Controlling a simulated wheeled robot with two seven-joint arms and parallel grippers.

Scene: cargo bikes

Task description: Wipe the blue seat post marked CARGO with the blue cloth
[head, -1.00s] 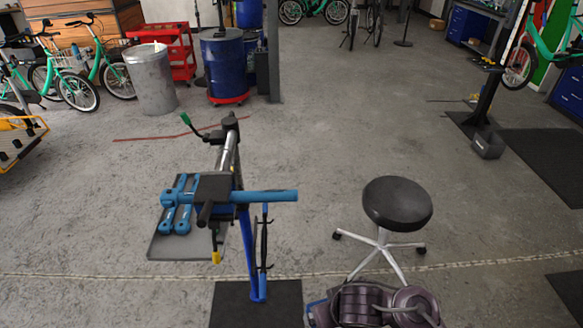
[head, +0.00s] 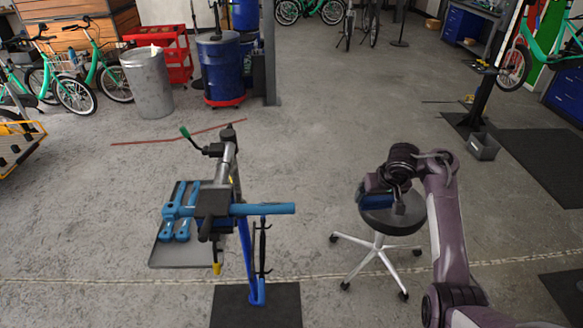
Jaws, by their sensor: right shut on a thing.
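A blue seat post (head: 265,209) lies level in the clamp of a work stand (head: 213,205), its free end pointing right. No CARGO marking can be read at this size. My right gripper (head: 377,198) is above the round black stool, well to the right of the post and apart from it. It is shut on a dark blue thing, which looks like the blue cloth (head: 374,202); my gripper hides part of it. My left gripper is not in view.
The black stool (head: 396,221) stands right of the work stand. A grey tray (head: 180,254) with blue-handled tools (head: 182,226) is left of the clamp. A thin black item (head: 262,245) hangs below the post. Open floor lies between post and stool.

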